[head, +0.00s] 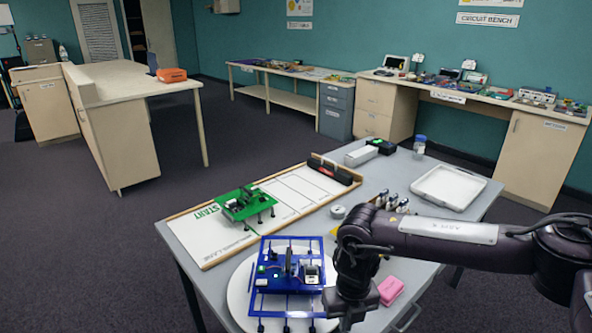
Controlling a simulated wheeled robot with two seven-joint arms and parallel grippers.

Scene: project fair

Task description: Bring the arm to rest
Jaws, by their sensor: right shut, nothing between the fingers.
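My right arm (450,232) reaches in from the right edge over the grey table (440,255). Its forearm is roughly level and its wrist bends down. My right gripper (346,323) points down at the bottom of the picture, shut and empty. It is just right of a blue robot model (285,275) on a white round plate (240,290); I cannot tell whether they touch. A pink block (391,290) is close on the gripper's right. My left gripper is not in view.
A green robot model (245,205) stands on a white START lane (290,195) with a dark block (330,173) at its far end. Small bottles (391,202), a white tray (448,187) and a blue-capped jar (420,146) stand farther back. The carpet on the left is clear.

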